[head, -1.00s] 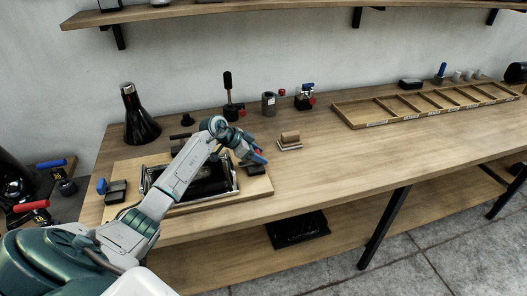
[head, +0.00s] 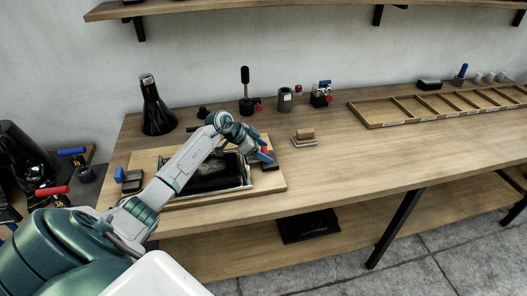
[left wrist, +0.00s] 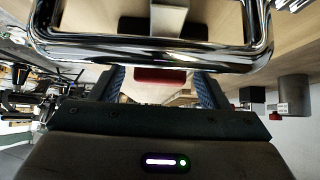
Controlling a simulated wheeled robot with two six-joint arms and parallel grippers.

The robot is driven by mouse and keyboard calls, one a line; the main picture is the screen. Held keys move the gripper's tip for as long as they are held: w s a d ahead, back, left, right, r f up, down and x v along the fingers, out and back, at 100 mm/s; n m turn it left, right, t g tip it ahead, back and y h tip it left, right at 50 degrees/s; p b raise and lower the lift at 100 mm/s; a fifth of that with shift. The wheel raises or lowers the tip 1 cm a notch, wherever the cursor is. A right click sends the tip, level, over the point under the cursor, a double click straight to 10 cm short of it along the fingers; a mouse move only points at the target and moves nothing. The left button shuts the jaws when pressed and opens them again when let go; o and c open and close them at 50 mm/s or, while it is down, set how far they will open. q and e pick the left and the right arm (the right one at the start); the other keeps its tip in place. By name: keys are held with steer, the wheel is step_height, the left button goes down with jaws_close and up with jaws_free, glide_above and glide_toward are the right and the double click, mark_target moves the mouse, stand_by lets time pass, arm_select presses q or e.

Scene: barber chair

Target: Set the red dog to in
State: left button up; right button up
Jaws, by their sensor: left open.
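The red dog (left wrist: 160,76) shows in the left wrist view as a small red block between my fingers, below a chrome frame. In the head view a bit of red (head: 265,151) shows at my left gripper (head: 264,156), over the right end of the wooden board (head: 215,197). My left gripper, also in the left wrist view (left wrist: 160,88), is open, with one blue-padded finger on each side of the red dog. I cannot tell whether they touch it. The black and chrome device (head: 215,175) on the board is partly hidden by my left arm. My right gripper is not in view.
A blue-tipped black block (head: 132,182) sits at the board's left end. Behind stand a dark flask (head: 157,112), a black lever (head: 245,90) and a grey cylinder (head: 285,99). Small stacked blocks (head: 304,137) and a divided tray (head: 440,107) lie right. The bench front right is clear.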

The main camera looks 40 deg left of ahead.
arm_select(q)
steer(key=b+v, duration=0.2)
steer(key=v, duration=0.7)
steer(key=shift+s+a, duration=0.1)
steer(key=shift+s, duration=0.05)
steer(key=shift+s+a+r, duration=0.3)
steer(key=shift+s+r, duration=0.1)
steer(key=shift+r, duration=0.15)
